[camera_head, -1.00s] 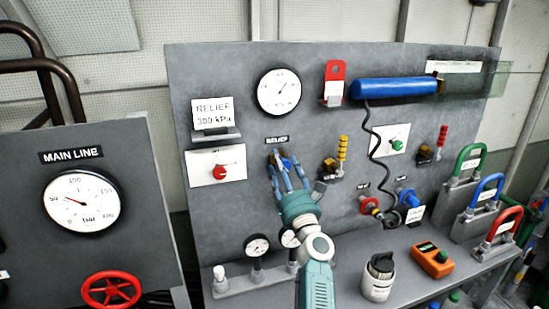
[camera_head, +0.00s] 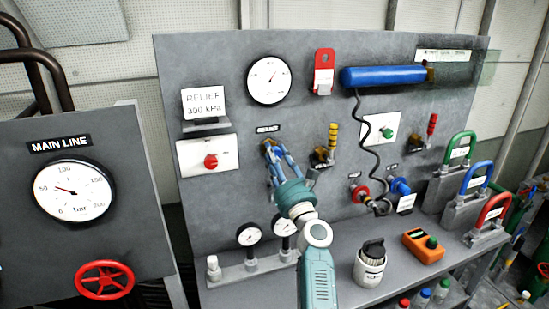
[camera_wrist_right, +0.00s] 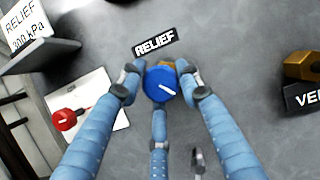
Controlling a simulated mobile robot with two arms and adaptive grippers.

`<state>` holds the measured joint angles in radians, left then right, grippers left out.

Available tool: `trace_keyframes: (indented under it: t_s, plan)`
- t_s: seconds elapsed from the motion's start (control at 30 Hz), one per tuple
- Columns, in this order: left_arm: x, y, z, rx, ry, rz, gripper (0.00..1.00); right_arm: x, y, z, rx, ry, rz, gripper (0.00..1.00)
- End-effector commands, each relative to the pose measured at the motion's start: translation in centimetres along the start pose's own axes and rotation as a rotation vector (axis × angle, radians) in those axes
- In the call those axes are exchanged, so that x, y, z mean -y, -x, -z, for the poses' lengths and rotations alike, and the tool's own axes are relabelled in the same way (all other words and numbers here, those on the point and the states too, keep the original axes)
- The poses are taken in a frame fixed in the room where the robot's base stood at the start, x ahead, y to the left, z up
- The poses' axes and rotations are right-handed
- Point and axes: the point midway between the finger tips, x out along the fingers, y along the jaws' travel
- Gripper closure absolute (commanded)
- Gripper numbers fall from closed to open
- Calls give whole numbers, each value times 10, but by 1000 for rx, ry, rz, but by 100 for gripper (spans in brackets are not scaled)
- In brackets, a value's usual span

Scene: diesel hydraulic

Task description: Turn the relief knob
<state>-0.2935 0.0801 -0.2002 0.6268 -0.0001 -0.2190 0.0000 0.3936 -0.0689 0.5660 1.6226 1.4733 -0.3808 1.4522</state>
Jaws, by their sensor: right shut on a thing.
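The relief knob (camera_wrist_right: 160,84) is a round blue knob with a white pointer line, under a black RELIEF label (camera_wrist_right: 155,42) on the grey panel. In the right wrist view the line points to the lower right. My right gripper (camera_wrist_right: 158,80) has its blue fingers around the knob, shut on it, one at each side and one below. In the head view my right gripper (camera_head: 276,155) reaches the panel under the label, and its fingers mostly hide the knob. A white gauge (camera_head: 269,80) is above it. My left gripper is not in view.
A white plate with a red knob (camera_head: 210,161) and a RELIEF 300 kPa card (camera_head: 204,103) are left of the gripper. A yellow-handled valve (camera_head: 332,140) is to the right. Small gauges (camera_head: 249,235), a white canister (camera_head: 370,266) and an orange meter (camera_head: 424,246) stand on the shelf below.

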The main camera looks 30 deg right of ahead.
Motion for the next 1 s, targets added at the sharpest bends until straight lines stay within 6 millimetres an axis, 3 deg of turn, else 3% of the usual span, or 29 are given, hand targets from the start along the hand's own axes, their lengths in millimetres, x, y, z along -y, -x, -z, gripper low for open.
trace_keyframes:
  t_s: [0.03, 0.5, 1.0]
  plan:
    - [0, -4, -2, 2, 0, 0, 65, 4, -3, -8, 17, 39, -9, 92]
    - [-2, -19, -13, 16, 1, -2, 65, 3, -4, -11, 18, 445, -170, 92]
    - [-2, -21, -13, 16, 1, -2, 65, 2, -4, -12, 17, 878, -345, 92]
